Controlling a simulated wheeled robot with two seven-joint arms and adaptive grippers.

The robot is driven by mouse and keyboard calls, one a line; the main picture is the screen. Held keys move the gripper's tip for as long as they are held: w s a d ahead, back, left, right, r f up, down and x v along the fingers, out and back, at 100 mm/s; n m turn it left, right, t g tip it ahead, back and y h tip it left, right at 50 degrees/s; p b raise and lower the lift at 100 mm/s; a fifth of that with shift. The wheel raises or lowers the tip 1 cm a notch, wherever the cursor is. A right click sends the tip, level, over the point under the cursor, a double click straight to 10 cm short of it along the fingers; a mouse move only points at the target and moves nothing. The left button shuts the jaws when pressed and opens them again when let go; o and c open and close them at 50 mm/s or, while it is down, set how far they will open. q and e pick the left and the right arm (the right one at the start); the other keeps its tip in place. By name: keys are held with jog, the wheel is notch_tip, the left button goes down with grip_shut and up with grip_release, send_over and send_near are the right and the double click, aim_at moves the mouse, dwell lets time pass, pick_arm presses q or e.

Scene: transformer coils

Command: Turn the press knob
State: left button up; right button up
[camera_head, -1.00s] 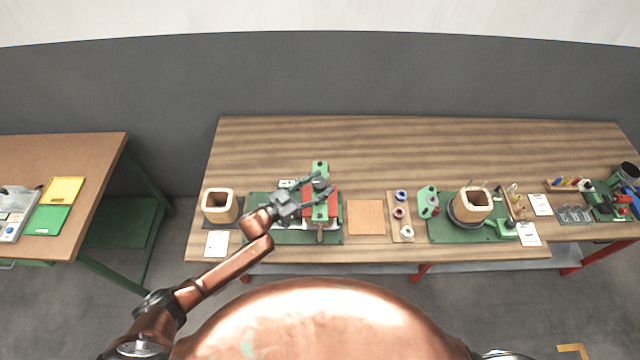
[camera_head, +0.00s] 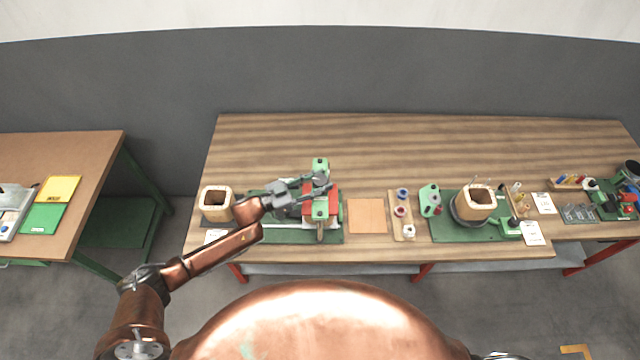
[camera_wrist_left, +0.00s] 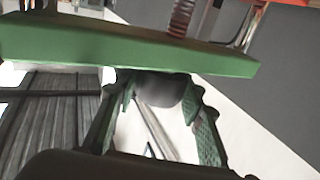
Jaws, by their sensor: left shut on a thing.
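The press (camera_head: 320,210), with a green top bar and red sides, stands on a green base plate on the wooden bench. Its grey knob (camera_wrist_left: 160,88) shows in the left wrist view as a rounded dark piece just below the green bar (camera_wrist_left: 130,48). My left gripper (camera_head: 324,184) reaches over the press from the left. Its green-padded fingers (camera_wrist_left: 165,108) lie on either side of the knob and are shut on it. In the head view the fingers largely hide the knob. My right gripper is out of view.
A square coil (camera_head: 216,203) stands left of the press. Right of it are a tan pad (camera_head: 367,216), a board with small spools (camera_head: 403,230) and another coil (camera_head: 474,203) on a green fixture. The bench's back strip (camera_head: 400,145) is clear.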

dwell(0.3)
pick_arm(q)
jog(key=o, duration=1.2)
jog(key=shift+c, duration=0.2)
jog(key=shift+a, duration=0.1)
jog(key=v, duration=1.2)
